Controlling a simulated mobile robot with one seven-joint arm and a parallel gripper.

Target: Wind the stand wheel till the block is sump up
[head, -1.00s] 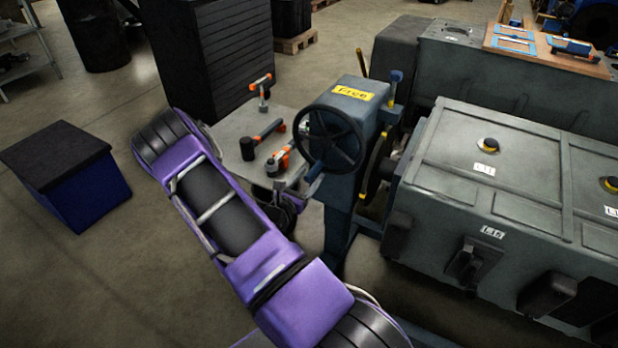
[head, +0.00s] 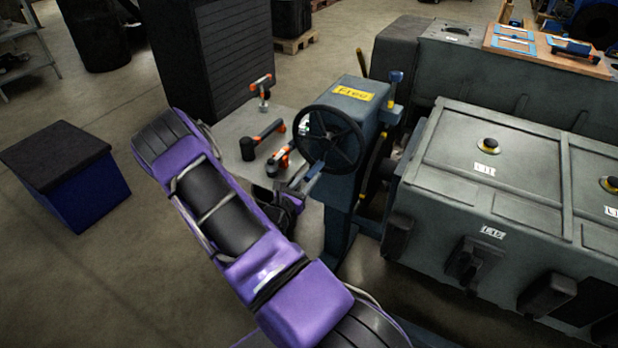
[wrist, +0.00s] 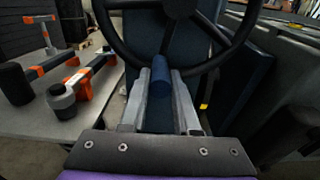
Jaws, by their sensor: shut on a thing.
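The dark stand wheel (head: 331,140) faces me on the blue stand post (head: 352,115), which carries a yellow label reading "Free". My gripper (head: 308,182) is at the wheel's lower left rim in the head view. In the wrist view, my gripper (wrist: 160,80) is shut on the wheel's blue handle (wrist: 159,88), with a finger on each side of it. The grey engine block (head: 500,185) hangs to the right of the post, with a broad panelled face upward bearing round yellow-and-black fittings and labels. I cannot tell which face is the sump.
A grey table (head: 232,132) with a mallet (head: 262,139) and other orange-and-black tools stands left of the wheel. A blue box with a black lid (head: 66,174) is on the floor at left. A second grey unit (head: 450,60) stands behind the block.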

